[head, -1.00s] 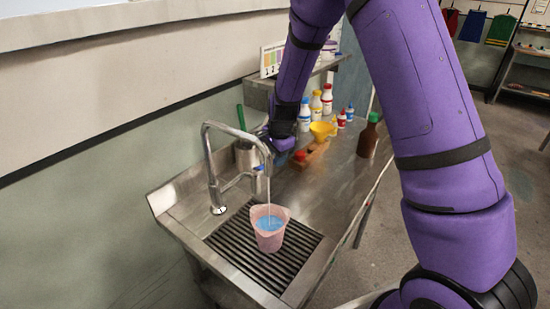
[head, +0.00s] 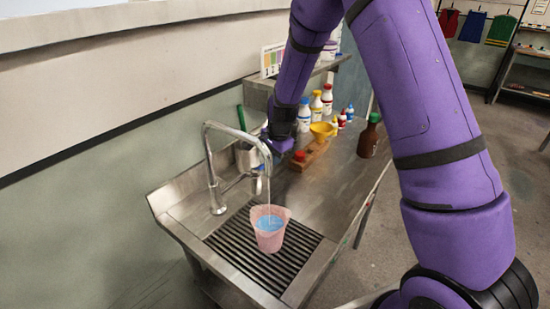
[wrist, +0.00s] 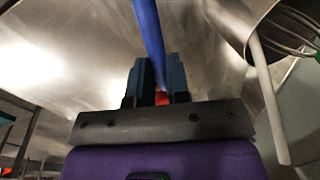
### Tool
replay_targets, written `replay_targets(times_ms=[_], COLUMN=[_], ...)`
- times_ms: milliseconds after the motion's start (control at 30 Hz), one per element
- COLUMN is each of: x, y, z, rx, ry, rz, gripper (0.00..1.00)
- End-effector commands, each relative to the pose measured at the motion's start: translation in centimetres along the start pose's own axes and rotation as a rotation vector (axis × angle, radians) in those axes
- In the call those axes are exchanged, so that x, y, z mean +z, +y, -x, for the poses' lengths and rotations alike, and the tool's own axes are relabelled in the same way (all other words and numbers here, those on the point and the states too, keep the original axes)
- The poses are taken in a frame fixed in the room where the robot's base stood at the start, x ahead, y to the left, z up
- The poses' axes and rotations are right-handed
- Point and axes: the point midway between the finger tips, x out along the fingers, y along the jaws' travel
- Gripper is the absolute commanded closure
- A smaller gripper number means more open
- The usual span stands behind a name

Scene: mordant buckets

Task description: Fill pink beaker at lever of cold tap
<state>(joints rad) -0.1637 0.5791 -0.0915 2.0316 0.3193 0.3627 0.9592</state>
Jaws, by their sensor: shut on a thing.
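The pink beaker (head: 270,240) stands upright on the drain grate under the tap's spout, with blue-looking water inside near its upper part. The steel tap (head: 213,180) arches over it, and a thin stream of water (head: 269,192) falls from the spout into the beaker. My gripper (head: 274,146) is behind the spout, partly hidden by the tap and my arm. In the wrist view the blue lever (wrist: 150,35) runs down to the dark fingers of my gripper (wrist: 158,80), which are shut on it. The exact contact is hard to see.
A steel pot (head: 246,157) with a green-handled tool stands behind the tap. A wooden rack with a yellow funnel (head: 322,130), white bottles (head: 315,107) and a brown bottle (head: 369,138) are farther along the counter. The grate (head: 240,240) is otherwise clear.

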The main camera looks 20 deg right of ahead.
Motion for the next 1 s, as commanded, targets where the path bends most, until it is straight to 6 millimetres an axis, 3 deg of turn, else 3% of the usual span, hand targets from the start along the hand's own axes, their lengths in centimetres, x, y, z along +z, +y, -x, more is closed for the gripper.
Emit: replay_targets(times_ms=[400, 433, 533, 833, 1000], x=[0.0, 0.0, 0.0, 0.0, -0.1], y=[-0.5, -0.5, -0.5, -0.5, -0.5], z=[-0.1, -0.1, -0.1, 0.0, 1.6], rx=[-0.001, -0.001, -0.001, -0.001, -0.002], ry=[-0.013, -0.013, -0.013, -0.013, -0.011], rz=[0.064, 0.064, 0.064, 0.063, 0.064], gripper=[1.0, 0.79, 0.58, 0.58, 0.58])
